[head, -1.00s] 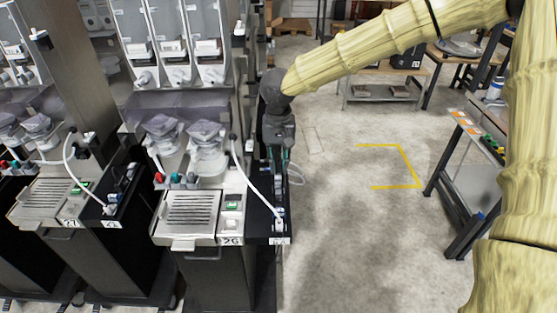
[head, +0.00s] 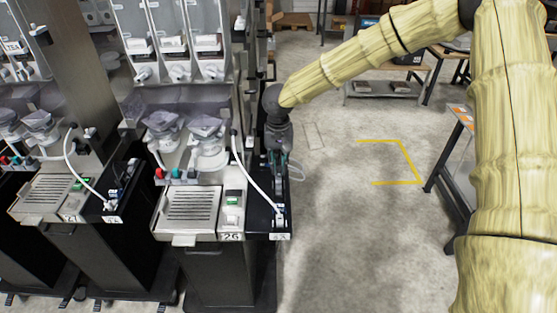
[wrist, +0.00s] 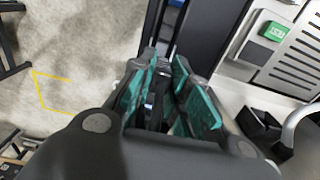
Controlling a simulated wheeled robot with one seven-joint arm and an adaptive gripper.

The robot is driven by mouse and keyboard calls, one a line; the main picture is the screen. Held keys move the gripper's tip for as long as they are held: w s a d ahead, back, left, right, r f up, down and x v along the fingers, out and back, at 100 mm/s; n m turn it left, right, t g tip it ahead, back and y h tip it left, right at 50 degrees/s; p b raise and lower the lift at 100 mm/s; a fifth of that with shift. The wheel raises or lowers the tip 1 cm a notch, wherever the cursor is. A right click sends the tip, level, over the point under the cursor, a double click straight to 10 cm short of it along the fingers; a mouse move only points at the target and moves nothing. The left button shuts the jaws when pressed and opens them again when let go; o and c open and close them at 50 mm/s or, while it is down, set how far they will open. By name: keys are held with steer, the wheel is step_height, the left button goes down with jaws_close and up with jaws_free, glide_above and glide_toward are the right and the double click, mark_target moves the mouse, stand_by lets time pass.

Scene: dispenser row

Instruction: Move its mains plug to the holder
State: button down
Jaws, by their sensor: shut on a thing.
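My gripper (head: 279,195) points down over the narrow black strip at the right side of the dispenser marked 26. Its green-padded fingers (wrist: 165,98) are shut on a dark, narrow thing, taken to be the mains plug (wrist: 152,105); the fingers hide most of it. A white cable (head: 250,172) arcs from a dark fitting (head: 234,133) on the dispenser's side down to the strip, ending at or just beside the fingertips. I cannot make out the holder; my gripper covers part of the strip.
The dispenser's drip tray (head: 190,208) and green-lit switch (head: 232,199) lie just left of my gripper. A similar dispenser with its own white cable (head: 82,178) stands farther left. Open floor with a yellow corner marking (head: 402,150) lies right.

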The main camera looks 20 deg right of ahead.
mark_target(279, 174)
steer(key=shift+f+b, duration=1.5)
steer(key=shift+f, duration=0.1)
steer(key=shift+f+p, duration=0.3)
steer(key=shift+f, duration=0.4)
steer(key=shift+p, duration=0.6)
steer(key=shift+f+p, duration=0.35)
steer(key=shift+f, duration=0.75)
steer(key=shift+f+p, duration=0.1)
steer(key=shift+p, duration=0.5)
stand_by(0.7)
steer(key=c, duration=1.1)
jaws_free()
step_height(279, 174, up, 7)
steer(key=p, duration=0.7)
